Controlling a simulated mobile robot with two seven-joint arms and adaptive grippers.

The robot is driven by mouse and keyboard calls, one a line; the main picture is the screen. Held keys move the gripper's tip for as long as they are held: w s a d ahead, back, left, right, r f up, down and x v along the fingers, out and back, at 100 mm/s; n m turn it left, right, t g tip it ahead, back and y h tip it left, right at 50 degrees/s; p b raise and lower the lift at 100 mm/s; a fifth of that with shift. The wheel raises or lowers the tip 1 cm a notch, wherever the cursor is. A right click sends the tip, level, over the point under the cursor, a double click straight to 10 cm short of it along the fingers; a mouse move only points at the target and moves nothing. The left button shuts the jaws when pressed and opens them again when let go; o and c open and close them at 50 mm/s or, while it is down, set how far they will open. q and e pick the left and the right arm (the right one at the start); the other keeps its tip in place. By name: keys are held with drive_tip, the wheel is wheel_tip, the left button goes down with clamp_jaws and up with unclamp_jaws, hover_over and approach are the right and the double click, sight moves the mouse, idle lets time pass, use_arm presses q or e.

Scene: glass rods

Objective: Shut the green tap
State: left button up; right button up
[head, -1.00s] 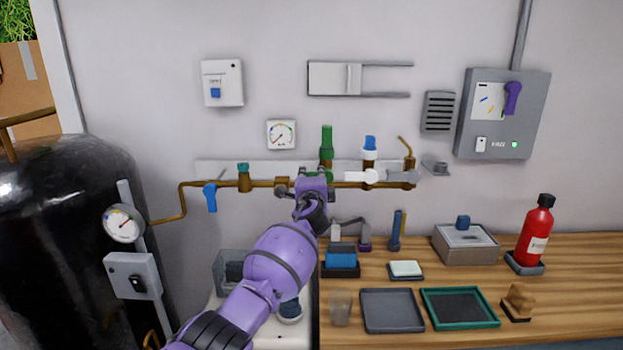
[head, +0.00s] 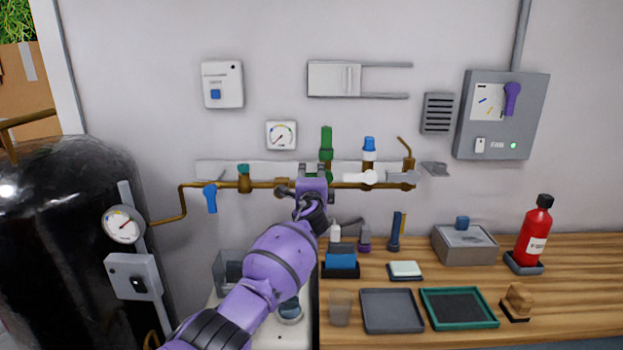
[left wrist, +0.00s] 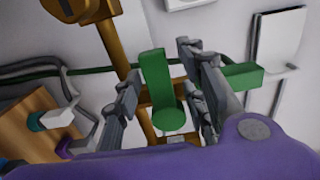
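The green tap is on the brass pipe (head: 338,185) on the wall, below an upright green fitting (head: 326,140). In the head view my left gripper (head: 313,172) covers most of the tap's handle. The fingers are apart, with a visible gap on each side of the handle. The green fitting also shows in the wrist view (left wrist: 242,76), behind the right-hand finger. My right gripper is not in view.
On the same pipe are a blue-handled tap (head: 210,196) to the left and a white-handled tap (head: 362,177) close on the right. A round gauge (head: 281,135) hangs above. The wooden bench (head: 580,290) below holds trays and a red bottle (head: 535,236).

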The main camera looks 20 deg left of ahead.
use_arm(q)
drive_tip(key=shift+s+d, duration=0.1)
drive_tip(key=shift+s, duration=0.15)
drive_tip(key=v, duration=1.1)
drive_tip(key=shift+s, duration=0.25)
drive_tip(key=shift+d, duration=0.1)
